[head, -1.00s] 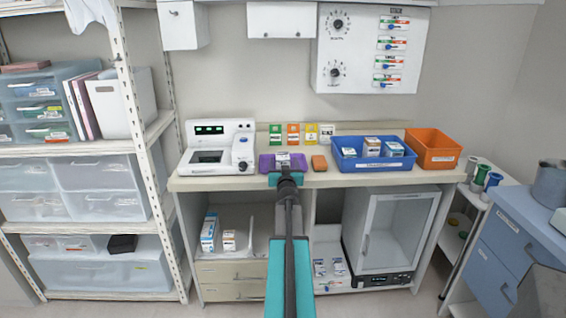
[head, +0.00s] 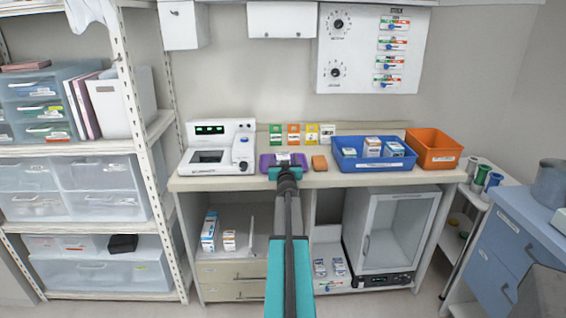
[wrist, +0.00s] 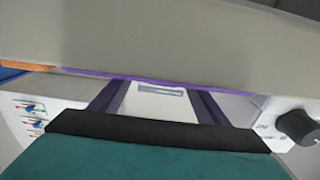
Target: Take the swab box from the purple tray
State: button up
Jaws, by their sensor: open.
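The purple tray (head: 264,162) lies on the counter, right of a white device; its edge shows as a purple strip in the wrist view (wrist: 150,77). The small white swab box (head: 284,157) shows at the tray, partly hidden by my gripper. My gripper (head: 285,166) is open and reaches over the tray's front. In the wrist view, the pale box (wrist: 160,103) appears between the two dark purplish fingers, with no clear contact. The lower part of the box is hidden by the gripper body.
A white device (head: 217,147) stands left of the tray. A blue bin (head: 347,163) with several boxes and an orange bin (head: 435,147) stand farther right.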

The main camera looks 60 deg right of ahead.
aim_at(283, 157)
jog(key=shift+w+d, duration=0.3)
jog(key=shift+d, duration=0.15)
dwell(0.3)
jog(key=c, duration=1.1)
jog(key=shift+c, duration=0.2)
jog(key=shift+r, duration=0.1)
jog(key=shift+r+p, duration=1.15)
jog(key=shift+r, duration=0.4)
jog(key=s+r+p+v, duration=0.1)
jog(key=v, duration=0.7)
jog(key=d+p+v, duration=0.1)
jog(key=p+v, duration=0.1)
jog(key=v, duration=0.6)
jog(key=shift+s+d+r, duration=0.15)
jog(key=shift+s+r, duration=0.25)
